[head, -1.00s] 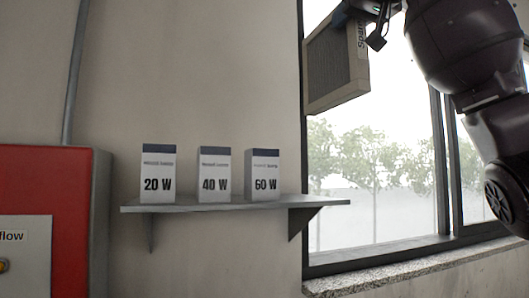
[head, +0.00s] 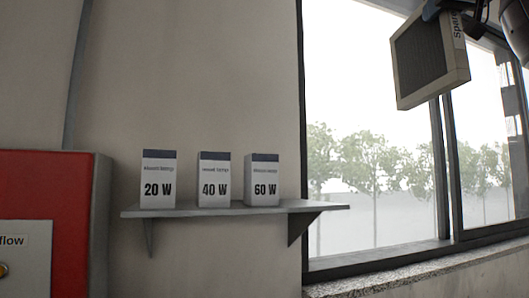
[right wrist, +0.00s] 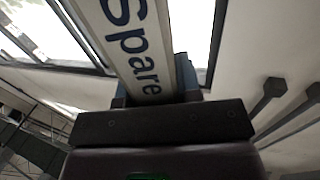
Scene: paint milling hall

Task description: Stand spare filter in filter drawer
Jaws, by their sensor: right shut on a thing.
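The spare filter (head: 424,62) is a beige-framed panel with a dark grille, held up and tilted in front of the window at the upper right of the head view. My right gripper (head: 441,9) is shut on its upper edge. In the right wrist view the filter's pale edge (right wrist: 135,40), printed "Spare", stands between the fingers of my right gripper (right wrist: 160,96). My left gripper is not in view. The filter drawer cannot be made out in these frames.
A grey wall shelf (head: 235,211) carries three lamp boxes, 20 W (head: 158,179), 40 W (head: 214,180) and 60 W (head: 262,180). A red cabinet (head: 70,225) stands at the left. The window sill (head: 400,276) runs below right. Space below the filter looks clear.

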